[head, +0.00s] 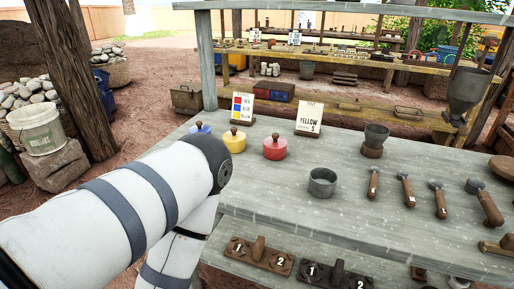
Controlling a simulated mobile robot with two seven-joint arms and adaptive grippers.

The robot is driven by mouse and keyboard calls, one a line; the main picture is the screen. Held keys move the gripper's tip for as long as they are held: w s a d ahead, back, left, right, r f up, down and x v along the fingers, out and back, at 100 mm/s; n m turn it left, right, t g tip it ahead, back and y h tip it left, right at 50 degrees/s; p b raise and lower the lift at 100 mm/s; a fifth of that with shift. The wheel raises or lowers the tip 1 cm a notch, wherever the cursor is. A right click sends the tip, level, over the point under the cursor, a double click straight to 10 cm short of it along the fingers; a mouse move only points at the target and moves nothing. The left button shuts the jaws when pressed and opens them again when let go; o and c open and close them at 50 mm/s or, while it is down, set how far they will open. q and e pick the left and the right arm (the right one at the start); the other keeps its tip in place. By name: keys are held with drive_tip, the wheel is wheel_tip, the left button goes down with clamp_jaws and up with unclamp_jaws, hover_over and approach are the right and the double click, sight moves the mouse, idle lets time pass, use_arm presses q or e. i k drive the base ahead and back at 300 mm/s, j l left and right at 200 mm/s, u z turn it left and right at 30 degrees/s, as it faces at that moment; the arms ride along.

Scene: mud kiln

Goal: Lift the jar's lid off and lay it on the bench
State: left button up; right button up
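Three small round pieces with knobs on top stand in a row on the grey wooden bench (345,215): a blue one (200,128), partly hidden by my arm, a yellow one (234,140) and a red one (275,147). They look like lidded jars, but I cannot tell where lid and body part. A dark grey open cup (322,182) stands to their right with no lid on it. My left arm reaches in from the left and bends at the bench's left edge; its gripper is out of view. My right arm and gripper do not show.
Several wooden-handled tools (406,190) lie at the right. A dark cup on a wooden base (375,140) stands behind them. Two cards (241,107) (309,119) stand at the back edge. A lower shelf holds numbered plates (259,254). The bench's middle front is bare.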

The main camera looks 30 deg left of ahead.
sight(233, 136)
drive_tip(key=u, duration=1.05)
